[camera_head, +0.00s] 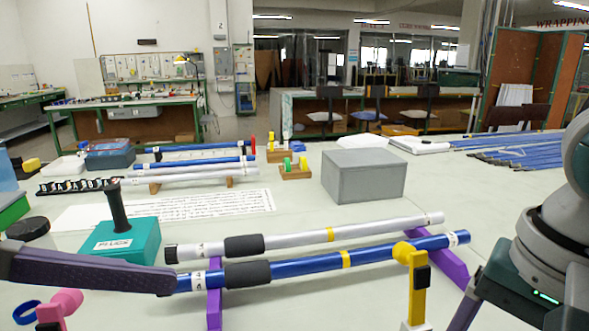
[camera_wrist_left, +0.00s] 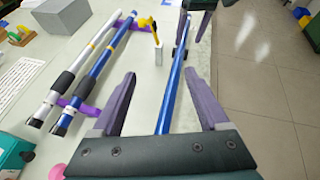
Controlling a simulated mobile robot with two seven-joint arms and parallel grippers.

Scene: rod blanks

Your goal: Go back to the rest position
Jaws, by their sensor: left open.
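My left gripper (camera_wrist_left: 160,73) is open, with its two purple fingers apart. A blue rod (camera_wrist_left: 170,95) shows between the fingers in the left wrist view and runs near the table edge; nothing shows the fingers touching it. In the head view one dark finger of my left gripper (camera_head: 90,272) reaches in from the left, in front of the blue rod's end. My right arm stands at the right edge; its gripper (camera_head: 466,303) shows only in part, and its opening is unclear.
A white rod (camera_head: 290,241) and a blue rod (camera_head: 310,264), both with black sleeves, lie across purple supports (camera_head: 450,266). A yellow post (camera_head: 419,285), a teal block (camera_head: 123,243) and a grey box (camera_head: 363,176) stand around them. More blue rods (camera_head: 515,149) lie at the far right.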

